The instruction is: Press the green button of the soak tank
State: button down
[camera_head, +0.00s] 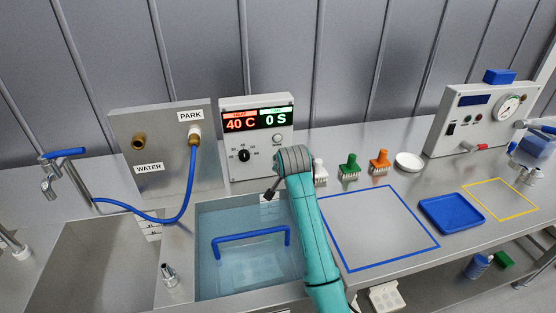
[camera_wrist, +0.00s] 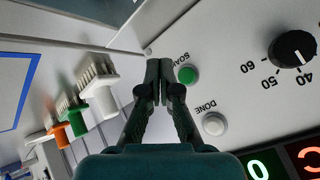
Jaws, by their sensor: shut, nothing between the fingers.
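The soak tank's control panel (camera_head: 233,168) stands behind the water-filled soak tank (camera_head: 205,291), with a red and green display (camera_head: 256,119) reading 40 C and 0 S. In the wrist view the green button (camera_wrist: 188,75) sits on the panel beside the word SOAK. A white DONE button (camera_wrist: 214,124) and a black dial (camera_wrist: 293,50) are near it. My gripper (camera_wrist: 160,70) is shut and empty, its tips just left of the green button in that view. Whether the tips touch the panel is unclear. In the head view my arm hides the green button.
A blue handle (camera_head: 250,236) spans the tank. White, green (camera_head: 349,166) and orange (camera_head: 379,162) brushes stand right of the panel, close to my arm. A blue hose (camera_head: 150,218) hangs at left. A blue tray (camera_head: 452,212) lies right of the clear, blue-outlined area.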

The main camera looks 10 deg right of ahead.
jog(key=shift+w, duration=1.8)
jog(key=shift+w, duration=0.45)
jog(key=shift+w, duration=0.4)
dwell(0.8)
jog(key=shift+s, duration=0.85)
jog(key=shift+s, duration=2.5)
